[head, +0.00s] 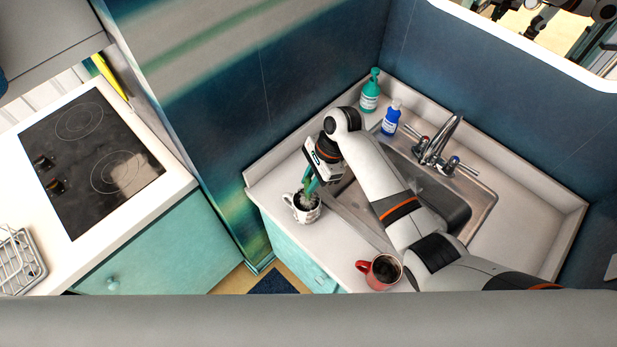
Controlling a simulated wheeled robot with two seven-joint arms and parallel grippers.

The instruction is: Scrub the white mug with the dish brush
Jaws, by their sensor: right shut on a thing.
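A white mug (305,215) with dark markings stands upright on the counter left of the sink. Its handle points left. My right gripper (314,180) is just above and behind the mug, shut on the green dish brush (309,189). The brush points down and its lower end is at the mug's mouth. It seems to reach inside, but the bristles are hard to make out at this size. My left gripper is not in view.
A red mug (380,271) stands at the counter's front, close to my right arm. Behind the sink (447,197) are a teal soap bottle (370,93), a blue bottle (391,118) and a faucet (438,142). A stovetop (90,160) and wire rack (18,262) are at left.

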